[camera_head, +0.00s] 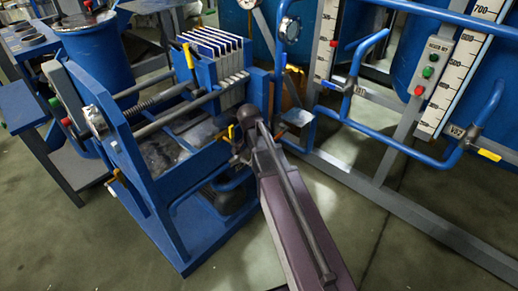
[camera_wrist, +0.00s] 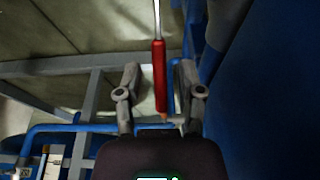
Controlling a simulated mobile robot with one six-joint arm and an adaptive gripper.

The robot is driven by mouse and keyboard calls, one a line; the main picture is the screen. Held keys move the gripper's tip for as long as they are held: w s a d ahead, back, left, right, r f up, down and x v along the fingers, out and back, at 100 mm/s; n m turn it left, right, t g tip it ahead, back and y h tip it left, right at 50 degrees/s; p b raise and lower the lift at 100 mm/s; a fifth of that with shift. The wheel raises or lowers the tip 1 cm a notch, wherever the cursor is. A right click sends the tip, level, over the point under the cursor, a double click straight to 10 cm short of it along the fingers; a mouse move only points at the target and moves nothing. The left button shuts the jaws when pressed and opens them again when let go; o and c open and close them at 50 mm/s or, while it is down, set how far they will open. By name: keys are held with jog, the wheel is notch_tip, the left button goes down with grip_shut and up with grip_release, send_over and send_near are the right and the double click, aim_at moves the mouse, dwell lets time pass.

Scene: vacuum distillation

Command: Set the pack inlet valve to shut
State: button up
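In the wrist view a red lever grip (camera_wrist: 159,80) on a thin metal rod runs up between the two fingers of my gripper (camera_wrist: 159,70). The fingers stand wide apart, with a visible gap on both sides of the grip. In the head view my gripper (camera_head: 245,118) is at the right end of the blue plate press, partly hidden by my own arm. The red lever does not show there. A small yellow lever (camera_head: 231,132) is just left of my gripper. I see no label that tells which lever is the pack inlet valve.
The blue press frame (camera_head: 160,195) with its plates (camera_head: 220,55) stands close on the left. Blue pipes (camera_head: 400,140) and a grey frame (camera_head: 400,210) with scales are on the right. A yellow lever (camera_head: 489,155) sticks out there. Floor (camera_head: 440,260) is clear at lower right.

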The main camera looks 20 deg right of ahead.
jog(key=shift+d, duration=0.1)
jog(key=c, duration=0.6)
jog(key=shift+w+d+r, duration=0.1)
jog(key=shift+d+r, duration=0.05)
jog(key=shift+r, duration=0.05)
grip_shut()
jog(key=shift+w+d+r+p, duration=0.1)
jog(key=shift+d+r+p, duration=0.15)
jog(key=shift+p, duration=0.2)
jog(key=s+d+r+n+t+y+p, duration=0.1)
jog(key=s+d+r+p, duration=0.1)
jog(key=d+r+p, duration=0.15)
jog(key=s+a+f+n+g+y+b, duration=0.1)
jog(key=s+a+f+n+g+b, duration=0.1)
jog(key=s+a+n, duration=0.9)
jog(key=shift+s+a+f+g+y, duration=0.2)
jog(key=shift+s+f+g+y, duration=0.1)
jog(key=shift+s, duration=1)
jog(key=shift+s, duration=0.15)
